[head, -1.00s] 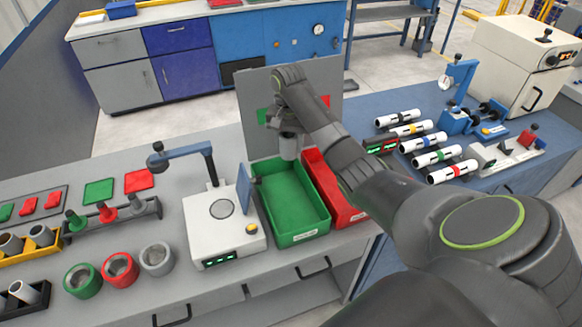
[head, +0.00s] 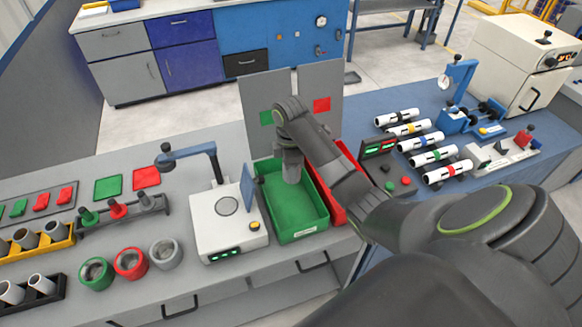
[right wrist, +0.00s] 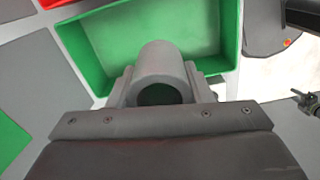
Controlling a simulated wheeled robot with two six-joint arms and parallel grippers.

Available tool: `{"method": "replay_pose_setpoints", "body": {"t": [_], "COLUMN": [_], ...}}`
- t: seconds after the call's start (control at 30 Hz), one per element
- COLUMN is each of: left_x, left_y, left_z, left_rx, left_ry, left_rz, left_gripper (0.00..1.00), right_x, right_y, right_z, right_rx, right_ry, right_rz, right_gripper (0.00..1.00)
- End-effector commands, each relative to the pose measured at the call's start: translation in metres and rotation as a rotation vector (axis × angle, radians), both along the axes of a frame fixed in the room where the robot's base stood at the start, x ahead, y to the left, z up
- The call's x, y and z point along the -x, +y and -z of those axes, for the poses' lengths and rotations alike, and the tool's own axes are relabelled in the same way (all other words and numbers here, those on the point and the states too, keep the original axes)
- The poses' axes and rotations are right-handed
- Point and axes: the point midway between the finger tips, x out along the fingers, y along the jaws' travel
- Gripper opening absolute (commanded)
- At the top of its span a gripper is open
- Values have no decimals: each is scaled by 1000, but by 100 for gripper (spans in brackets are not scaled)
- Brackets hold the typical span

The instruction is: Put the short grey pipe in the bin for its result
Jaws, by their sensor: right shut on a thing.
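The short grey pipe (head: 292,167) hangs upright under my right gripper (head: 288,150), over the back part of the green bin (head: 296,238). In the right wrist view the pipe (right wrist: 163,78) is held between the fingers of my right gripper (right wrist: 163,98), with the green bin (right wrist: 95,62) beneath it. Its open end faces the camera and the bin's green floor shows through the bore. Whether the pipe's lower end is below the rim I cannot tell. The red bin (head: 343,213) stands just right of the green one, partly hidden by my right arm. My left gripper is not in view.
A grey panel (head: 318,85) with green and red squares stands behind the bins. Green, red and grey rings (head: 131,263) lie on the bench. Striped white pipes (head: 420,141) lie at right.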

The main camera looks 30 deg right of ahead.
Motion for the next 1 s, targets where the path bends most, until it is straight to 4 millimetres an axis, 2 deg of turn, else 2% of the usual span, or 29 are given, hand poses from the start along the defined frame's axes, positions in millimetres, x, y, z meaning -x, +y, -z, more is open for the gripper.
{"method": "replay_pose_setpoints", "body": {"t": [0.1, 0.2, 0.43, 1.0], "left_x": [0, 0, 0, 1], "left_y": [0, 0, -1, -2], "left_z": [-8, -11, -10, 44], "left_rx": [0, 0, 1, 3], "left_ry": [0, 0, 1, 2], "left_rz": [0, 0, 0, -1], "left_gripper": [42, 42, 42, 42], "right_x": [7, 11, 14, 15], "right_y": [4, 6, 8, 8], "right_z": [-2, -1, 3, 49], "right_rx": [-3, -3, -3, -4], "right_ry": [0, 0, -2, -1], "right_rz": [-188, -304, -420, -421], "right_gripper": [21, 21, 21, 21]}}
